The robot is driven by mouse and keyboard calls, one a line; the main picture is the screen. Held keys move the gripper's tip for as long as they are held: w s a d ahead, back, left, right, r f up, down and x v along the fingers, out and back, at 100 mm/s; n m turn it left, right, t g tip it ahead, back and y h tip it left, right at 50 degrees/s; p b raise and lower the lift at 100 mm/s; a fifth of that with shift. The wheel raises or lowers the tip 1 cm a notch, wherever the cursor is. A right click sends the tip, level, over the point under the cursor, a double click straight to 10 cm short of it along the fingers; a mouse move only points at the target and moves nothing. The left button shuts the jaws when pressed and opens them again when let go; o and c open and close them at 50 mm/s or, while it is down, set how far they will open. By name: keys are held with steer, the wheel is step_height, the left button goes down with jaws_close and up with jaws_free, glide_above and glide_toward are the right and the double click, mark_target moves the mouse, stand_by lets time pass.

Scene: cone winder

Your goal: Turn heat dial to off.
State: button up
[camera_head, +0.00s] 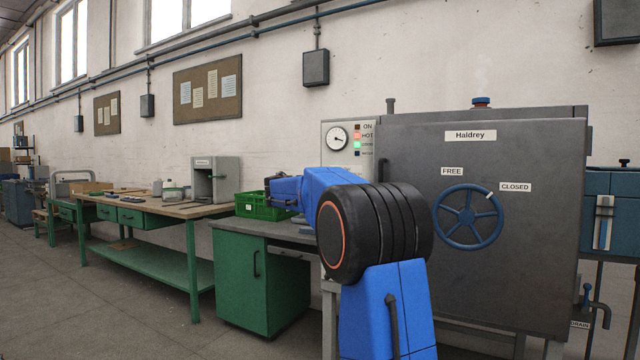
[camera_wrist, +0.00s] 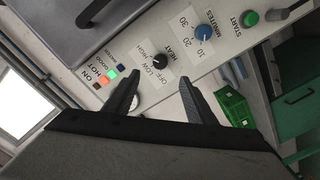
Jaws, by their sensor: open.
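The heat dial (camera_wrist: 160,61) is a small black knob on the light control panel (camera_wrist: 183,62) in the wrist view. The words OFF, LOW, HIGH and HEAT are printed around it. Its pointer is too small to read surely. My gripper (camera_wrist: 159,78) is open, with its two dark fingertips on either side of the dial's place in the picture. I cannot tell how far they are from the panel, and no contact shows. In the head view my blue arm hides the dial; the panel's upper part (camera_head: 329,157) shows behind it.
A blue minutes dial (camera_wrist: 204,32) and a green start button (camera_wrist: 250,18) sit along the same panel. The grey Haldrey chamber (camera_head: 410,150) with a blue handwheel (camera_head: 468,217) stands right. A green crate (camera_head: 262,206) is left.

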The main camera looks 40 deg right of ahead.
steer(key=w+x, duration=0.1)
steer(key=x, duration=1.6)
steer(key=shift+w+r, duration=0.25)
steer(key=shift+r, duration=0.05)
steer(key=shift+a, duration=0.1)
steer(key=c, duration=1)
